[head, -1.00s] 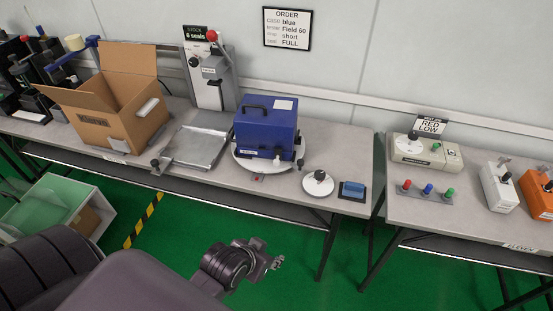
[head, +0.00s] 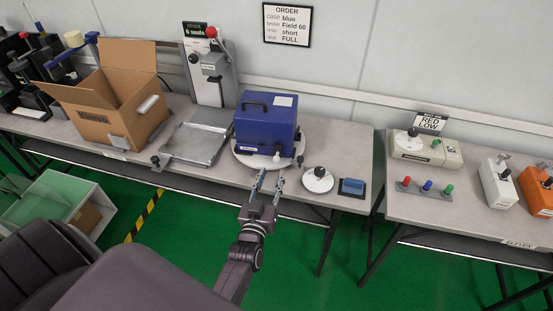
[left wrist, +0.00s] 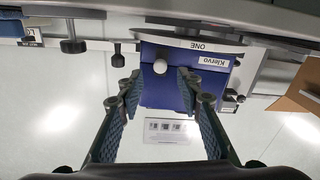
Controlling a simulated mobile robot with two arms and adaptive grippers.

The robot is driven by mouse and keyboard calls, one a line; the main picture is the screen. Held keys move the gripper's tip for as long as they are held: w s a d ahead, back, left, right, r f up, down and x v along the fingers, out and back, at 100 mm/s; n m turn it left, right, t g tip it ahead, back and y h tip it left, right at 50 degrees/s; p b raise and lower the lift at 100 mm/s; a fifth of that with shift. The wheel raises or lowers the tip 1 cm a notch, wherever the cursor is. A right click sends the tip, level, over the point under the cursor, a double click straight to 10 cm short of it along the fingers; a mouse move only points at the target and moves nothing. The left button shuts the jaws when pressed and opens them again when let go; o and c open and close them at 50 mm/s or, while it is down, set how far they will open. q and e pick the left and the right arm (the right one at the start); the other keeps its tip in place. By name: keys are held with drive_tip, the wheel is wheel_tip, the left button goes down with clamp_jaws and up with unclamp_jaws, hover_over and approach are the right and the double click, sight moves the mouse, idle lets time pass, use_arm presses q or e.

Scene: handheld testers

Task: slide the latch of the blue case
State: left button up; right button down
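The blue case (head: 265,128) stands upright on a round white turntable (head: 240,157) on the table, with a black handle on top. A small white knob (head: 276,157) shows low on its front; it also shows in the left wrist view (left wrist: 160,67), where the blue case (left wrist: 165,95) appears upside down. I cannot tell whether this knob is the latch. My left gripper (head: 269,178) is open and empty, just in front of the case's lower front. In the left wrist view its fingers (left wrist: 159,82) spread either side of the knob, apart from it. My right gripper is out of view.
A metal tray (head: 198,158) and an open cardboard box (head: 120,135) are to the left. A white disc with a black knob (head: 318,180) and a blue block on a dark pad (head: 352,187) are to the right. A grey press (head: 208,75) stands behind.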

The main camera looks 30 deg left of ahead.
sight(276, 161)
use_arm(q)
drive_tip(key=b+x, duration=0.3)
drive_tip(key=x, duration=0.4)
drive_tip(key=shift+f, duration=0.2)
drive_tip(key=shift+w+a+r+b, duration=0.15)
drive_tip(key=shift+w+b, duration=0.15)
drive_tip(key=shift+w, duration=0.1)
drive_tip(key=shift+c, duration=0.2)
clamp_jaws()
